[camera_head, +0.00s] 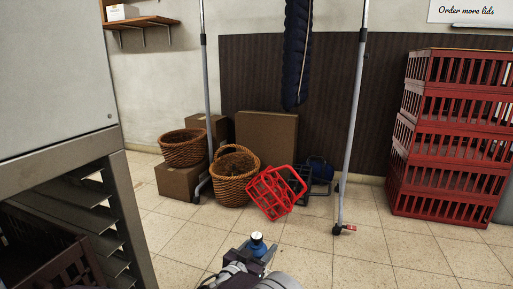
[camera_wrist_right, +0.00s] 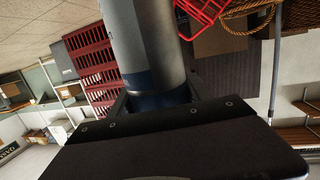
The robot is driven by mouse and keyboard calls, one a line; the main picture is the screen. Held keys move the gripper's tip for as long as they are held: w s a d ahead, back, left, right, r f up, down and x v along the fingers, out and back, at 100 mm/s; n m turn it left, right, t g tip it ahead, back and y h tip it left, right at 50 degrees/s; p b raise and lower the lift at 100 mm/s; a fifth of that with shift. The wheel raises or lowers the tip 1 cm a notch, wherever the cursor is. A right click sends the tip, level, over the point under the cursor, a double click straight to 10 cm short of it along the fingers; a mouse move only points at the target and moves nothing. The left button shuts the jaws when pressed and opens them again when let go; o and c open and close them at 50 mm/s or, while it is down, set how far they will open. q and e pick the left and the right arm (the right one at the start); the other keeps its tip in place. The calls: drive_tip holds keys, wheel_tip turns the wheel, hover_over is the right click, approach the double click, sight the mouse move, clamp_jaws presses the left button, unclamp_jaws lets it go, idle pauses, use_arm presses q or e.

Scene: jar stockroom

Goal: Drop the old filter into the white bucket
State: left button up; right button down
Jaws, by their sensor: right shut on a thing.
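My right gripper (camera_head: 259,251) is at the bottom middle of the head view, shut on the old filter (camera_head: 257,240). There the filter shows only as a small dark blue end with a white top. In the right wrist view the filter (camera_wrist_right: 146,45) is a long grey cylinder with a dark blue band, held between the fingers. I cannot make out a white bucket in either view. My left gripper is in neither view.
Stacked red crates (camera_head: 448,140) stand at the right. Wicker baskets (camera_head: 235,180), cardboard boxes (camera_head: 266,135) and a red wire basket (camera_head: 275,192) sit by the wall. A grey cabinet (camera_head: 50,75) fills the left. The tiled floor (camera_head: 400,255) at front right is clear.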

sight(261, 234)
drive_tip(key=shift+c, duration=2)
unclamp_jaws()
wheel_tip(261, 234, up, 5)
drive_tip(key=p, duration=0.4)
drive_tip(key=shift+f, duration=0.1)
drive_tip(key=s+d+r+p, duration=0.5)
drive_tip(key=s+d+r, duration=0.1)
drive_tip(key=d, duration=0.3)
drive_tip(key=shift+d, duration=0.4)
drive_tip(key=shift+s+r, duration=0.1)
drive_tip(key=shift+r, duration=0.05)
